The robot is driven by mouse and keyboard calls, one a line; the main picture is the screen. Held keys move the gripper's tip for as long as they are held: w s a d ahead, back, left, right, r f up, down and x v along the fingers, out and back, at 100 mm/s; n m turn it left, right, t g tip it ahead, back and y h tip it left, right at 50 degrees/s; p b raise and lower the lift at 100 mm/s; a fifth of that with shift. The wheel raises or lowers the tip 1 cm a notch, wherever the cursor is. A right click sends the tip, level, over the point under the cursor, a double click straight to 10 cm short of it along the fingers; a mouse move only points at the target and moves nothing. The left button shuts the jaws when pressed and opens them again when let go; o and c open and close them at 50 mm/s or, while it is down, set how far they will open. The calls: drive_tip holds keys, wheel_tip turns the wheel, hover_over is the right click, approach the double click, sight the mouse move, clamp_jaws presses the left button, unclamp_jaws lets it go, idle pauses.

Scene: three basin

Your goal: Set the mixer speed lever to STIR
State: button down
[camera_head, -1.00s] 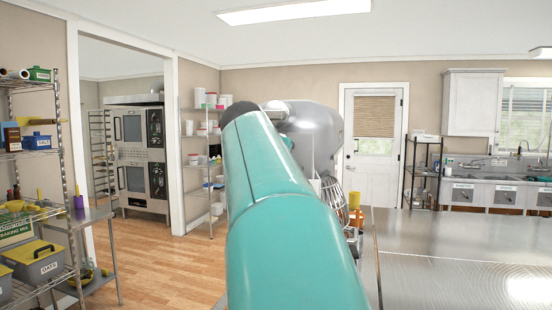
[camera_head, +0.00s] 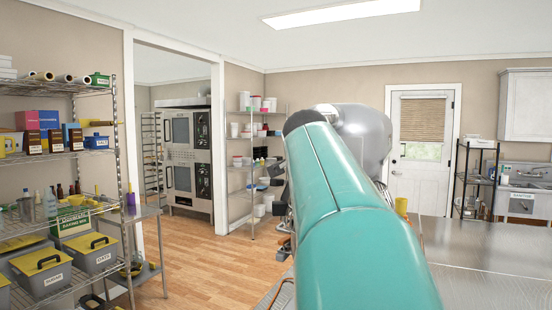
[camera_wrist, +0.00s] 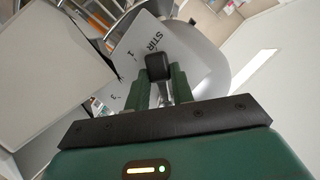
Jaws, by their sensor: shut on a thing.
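The grey mixer (camera_head: 368,135) stands behind my teal arm in the head view, and the arm hides much of it. In the wrist view, the pale speed plate (camera_wrist: 185,52) carries the word STIR, with 1 beside it and a 3 lower left. The speed lever's black knob (camera_wrist: 158,67) lies close to the STIR end of the plate. My gripper (camera_wrist: 160,82) has its two green fingers closed around the lever just at the knob. The knob hides part of the plate, so the lever's exact alignment with a mark cannot be told.
A steel table (camera_head: 490,250) spreads at the right. A wire shelf (camera_head: 70,155) with bins and boxes stands at the left, beside a small steel side table (camera_head: 150,213). A shelf rack (camera_head: 250,165) stands behind the mixer's left side. Open wooden floor (camera_head: 205,260) lies between.

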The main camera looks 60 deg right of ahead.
drive_tip(key=c, duration=1.2)
unclamp_jaws()
drive_tip(key=shift+a+r, duration=0.1)
drive_tip(key=v, duration=1.3)
drive_tip(key=shift+a, duration=0.3)
drive_tip(key=shift+s, duration=0.1)
